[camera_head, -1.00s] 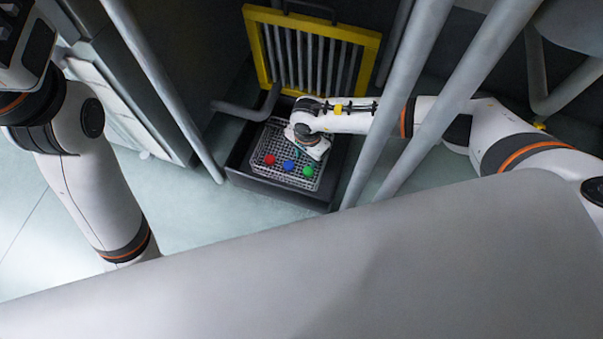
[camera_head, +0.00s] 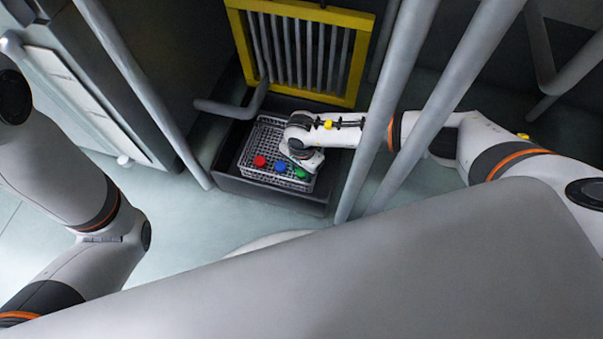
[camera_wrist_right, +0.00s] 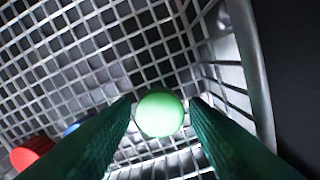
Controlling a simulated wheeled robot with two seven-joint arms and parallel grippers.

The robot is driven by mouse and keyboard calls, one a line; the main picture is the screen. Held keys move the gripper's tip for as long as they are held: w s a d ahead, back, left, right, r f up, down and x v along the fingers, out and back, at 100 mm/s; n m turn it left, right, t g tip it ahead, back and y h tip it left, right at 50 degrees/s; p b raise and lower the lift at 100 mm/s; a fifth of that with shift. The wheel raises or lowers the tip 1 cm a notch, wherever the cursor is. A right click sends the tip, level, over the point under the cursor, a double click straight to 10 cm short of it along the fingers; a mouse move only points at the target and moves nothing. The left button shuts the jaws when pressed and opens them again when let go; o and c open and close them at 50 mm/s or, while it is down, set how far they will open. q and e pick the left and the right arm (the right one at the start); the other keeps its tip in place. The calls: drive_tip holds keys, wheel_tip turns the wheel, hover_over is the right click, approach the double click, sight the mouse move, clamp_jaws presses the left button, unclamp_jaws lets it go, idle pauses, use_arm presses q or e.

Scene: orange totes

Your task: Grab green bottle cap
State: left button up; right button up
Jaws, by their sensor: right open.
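The green bottle cap (camera_head: 301,173) stands at the front right of a wire basket (camera_head: 247,162), to the right of a blue cap (camera_head: 280,168) and a red cap (camera_head: 260,161). My right gripper (camera_head: 305,163) is over the basket, right at the green cap and partly covering it. In the right wrist view the green cap (camera_wrist_right: 160,114) lies between the two dark green fingertips, which are open on either side. Small gaps show beside it. The left arm shows in the head view, but I cannot make out its gripper.
The basket sits in a dark tray (camera_head: 270,191) on the floor. A yellow-framed grille (camera_head: 364,55) stands behind it. Grey poles (camera_head: 390,110) rise in front of my right arm. In the wrist view, the basket's rim (camera_wrist_right: 262,90) is close on the right.

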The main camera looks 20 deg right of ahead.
drive_tip(key=c, duration=0.7)
drive_tip(key=shift+r, duration=0.15)
drive_tip(key=shift+c, duration=0.2)
